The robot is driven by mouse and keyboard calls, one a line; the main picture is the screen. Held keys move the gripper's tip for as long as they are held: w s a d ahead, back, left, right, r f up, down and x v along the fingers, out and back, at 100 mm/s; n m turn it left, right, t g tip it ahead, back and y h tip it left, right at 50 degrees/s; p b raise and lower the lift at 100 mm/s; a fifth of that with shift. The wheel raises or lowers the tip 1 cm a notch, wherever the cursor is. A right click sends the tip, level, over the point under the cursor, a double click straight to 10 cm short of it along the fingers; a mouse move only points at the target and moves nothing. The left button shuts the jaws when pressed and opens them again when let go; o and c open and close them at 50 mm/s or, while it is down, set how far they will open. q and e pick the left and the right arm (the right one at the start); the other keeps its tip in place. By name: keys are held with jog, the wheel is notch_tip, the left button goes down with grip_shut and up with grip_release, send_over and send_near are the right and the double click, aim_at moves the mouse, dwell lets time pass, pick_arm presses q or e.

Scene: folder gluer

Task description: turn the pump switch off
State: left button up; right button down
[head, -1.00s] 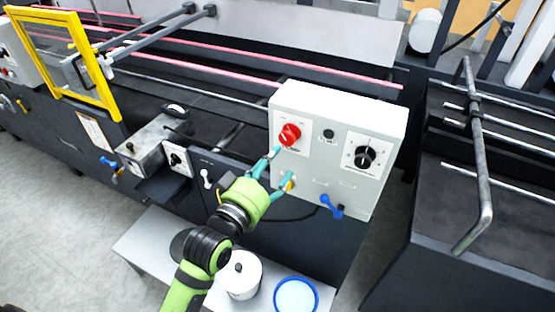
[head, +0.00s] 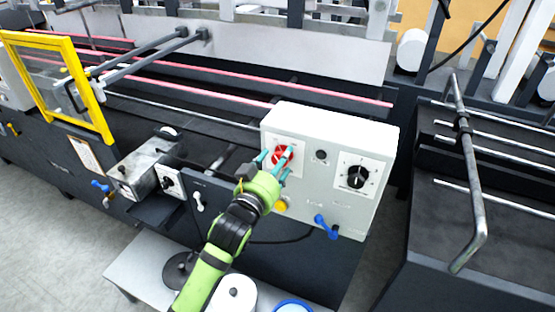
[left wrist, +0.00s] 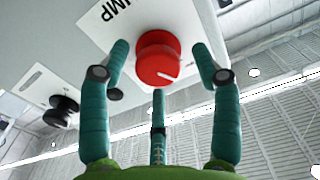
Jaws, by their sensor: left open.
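The pump switch is a red rotary knob (head: 281,155) on the upper left of the white control box's front. In the left wrist view the red knob (left wrist: 158,58) has a white mark near its lower edge, and the letters "UMP" show on the plate beside it. My left gripper (head: 275,165) is open in front of the knob. In the left wrist view its teal fingers (left wrist: 158,85) spread to both sides of the knob and below it. I see gaps between fingers and knob there, with no clear contact. My right gripper is not in view.
The control box (head: 330,130) also carries a black dial (head: 355,177), a small black button (head: 321,156), a yellow knob (head: 281,205) and a blue lever (head: 326,226). A low grey table with a white pot (head: 233,293) stands below. A yellow-framed guard (head: 58,85) is at left.

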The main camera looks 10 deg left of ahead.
pick_arm(q)
jog(key=c, duration=1.1)
jog(key=shift+r+n+p, duration=0.2)
jog(key=shift+n+p, duration=0.2)
jog(key=shift+n, duration=0.1)
jog(key=shift+c, duration=0.2)
jog(key=o, duration=1.1)
jog(key=shift+o, duration=0.2)
jog(key=shift+f, duration=0.1)
jog(key=s+a, duration=0.2)
jog(key=s, duration=0.9)
jog(key=shift+s+a, duration=0.2)
jog(key=shift+s, duration=0.2)
